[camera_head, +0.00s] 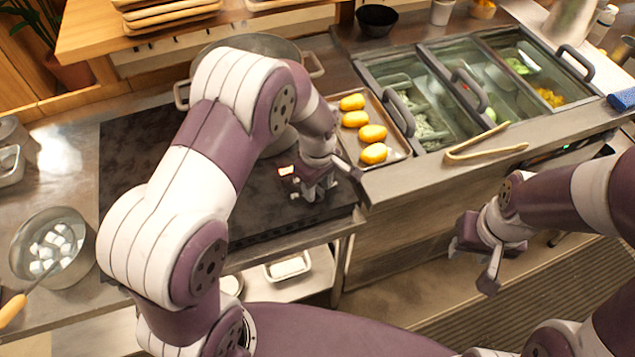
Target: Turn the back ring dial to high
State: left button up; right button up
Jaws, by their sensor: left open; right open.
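The black cooktop (135,150) lies on the counter at the left, largely covered by my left arm. A large pot (307,66) stands at its back, also partly hidden by the arm. My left gripper (322,190) is open and points down over the right front part of the cooktop, near a small lit panel (287,170). I cannot make out the back ring dial; the arm and gripper cover much of that area. My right gripper (474,262) is open and empty, in the air in front of the counter at the right.
A tray (399,150) of yellow oval items sits right of the cooktop. Tongs (487,146) lie before the covered topping bins (450,90). A pot (24,232) of white cubes stands at the left. A wooden shelf (100,35) overhangs the back.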

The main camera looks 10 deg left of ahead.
pick_arm(q)
grip_shut()
jog(key=shift+r+m, duration=0.1)
jog(key=shift+m, duration=0.2)
jog(key=m+p, duration=0.1)
jog(key=m, duration=0.2)
jog(key=m+p, duration=0.1)
jog(key=m, duration=0.4)
jog(key=shift+a, duration=0.1)
jog(key=m, duration=0.4)
jog(key=shift+a, duration=0.1)
jog(key=m+p, duration=0.1)
jog(key=m, duration=0.4)
jog(key=shift+m, duration=0.3)
